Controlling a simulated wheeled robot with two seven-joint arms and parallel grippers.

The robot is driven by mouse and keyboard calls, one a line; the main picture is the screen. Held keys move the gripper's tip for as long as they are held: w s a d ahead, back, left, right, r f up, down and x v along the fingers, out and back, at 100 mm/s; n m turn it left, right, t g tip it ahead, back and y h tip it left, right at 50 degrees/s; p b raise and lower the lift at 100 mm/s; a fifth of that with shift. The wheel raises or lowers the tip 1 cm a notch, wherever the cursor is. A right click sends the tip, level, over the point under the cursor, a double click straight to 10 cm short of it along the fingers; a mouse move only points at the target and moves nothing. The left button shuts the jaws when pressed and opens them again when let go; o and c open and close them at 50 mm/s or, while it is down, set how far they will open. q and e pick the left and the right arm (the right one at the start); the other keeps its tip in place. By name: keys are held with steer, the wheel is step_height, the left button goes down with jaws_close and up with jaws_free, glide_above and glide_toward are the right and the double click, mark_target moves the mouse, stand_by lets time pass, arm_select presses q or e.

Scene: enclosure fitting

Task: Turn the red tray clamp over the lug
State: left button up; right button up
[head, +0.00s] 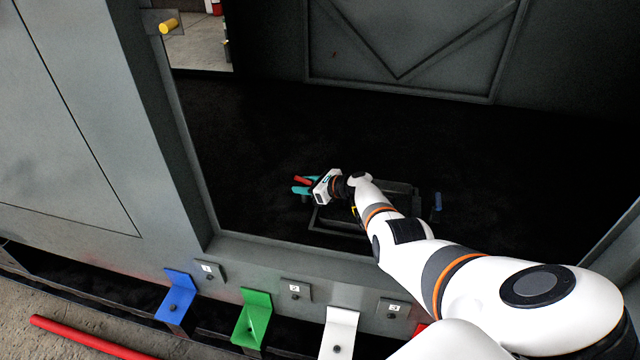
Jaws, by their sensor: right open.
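The red tray clamp (302,181) is a small red bar at the left end of a dark tray frame (318,224) inside the enclosure. My right gripper (299,185) reaches in from the right, its teal fingers open on either side of the red clamp. Whether they touch it cannot be told. The lug is not clearly visible; the gripper and arm hide part of the tray. My left gripper is not in view.
Blue (178,293), green (254,315) and white (339,328) brackets line the front sill. A red bar (85,336) lies on the floor at lower left.

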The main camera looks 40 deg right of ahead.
steer(key=p+v, duration=0.5)
steer(key=v, duration=0.6)
steer(key=shift+p, duration=0.35)
steer(key=shift+c, duration=0.5)
